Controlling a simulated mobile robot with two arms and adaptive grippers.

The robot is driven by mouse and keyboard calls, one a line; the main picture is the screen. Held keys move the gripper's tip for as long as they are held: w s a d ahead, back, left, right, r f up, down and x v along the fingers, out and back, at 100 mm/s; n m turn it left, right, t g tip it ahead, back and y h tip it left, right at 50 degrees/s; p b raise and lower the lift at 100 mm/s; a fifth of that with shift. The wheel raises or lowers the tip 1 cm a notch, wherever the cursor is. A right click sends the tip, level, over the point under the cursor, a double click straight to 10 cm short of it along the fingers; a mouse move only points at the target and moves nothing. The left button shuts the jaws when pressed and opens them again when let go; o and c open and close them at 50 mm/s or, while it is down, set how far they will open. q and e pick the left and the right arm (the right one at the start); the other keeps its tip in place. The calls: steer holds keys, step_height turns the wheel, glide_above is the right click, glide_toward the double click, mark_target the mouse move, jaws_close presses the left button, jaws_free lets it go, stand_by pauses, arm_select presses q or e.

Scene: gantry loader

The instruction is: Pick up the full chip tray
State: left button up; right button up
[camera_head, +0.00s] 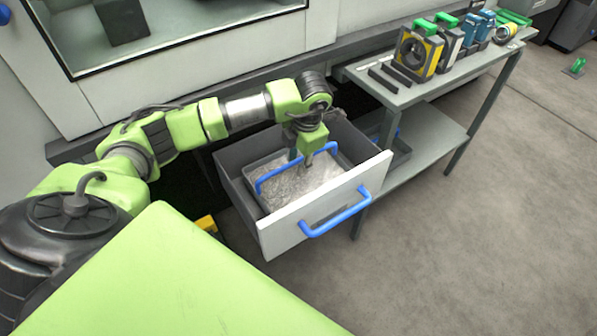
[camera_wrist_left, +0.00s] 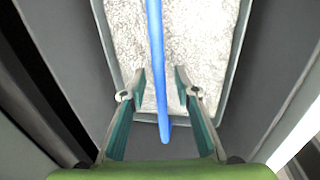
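The full chip tray (camera_head: 262,158) is a dark grey box filled with silvery chips. It sits in the open drawer (camera_head: 372,172) and has a blue bar handle (camera_head: 270,180) over its top. In the left wrist view the tray's rim (camera_wrist_left: 236,60) and blue handle (camera_wrist_left: 156,75) show, with the chips below. My left gripper (camera_head: 307,163) points down over the tray at the handle. In the left wrist view my left gripper (camera_wrist_left: 162,85) is open, one finger on each side of the handle, with gaps to both. My right gripper is not in view.
The drawer front has its own blue handle (camera_head: 337,213), facing the floor. The floor at right is mostly clear.

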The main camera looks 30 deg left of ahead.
arm_select(q)
jaws_close()
steer(key=shift+w+r, duration=0.1)
steer(key=shift+w, duration=0.05)
steer(key=shift+r, duration=0.1)
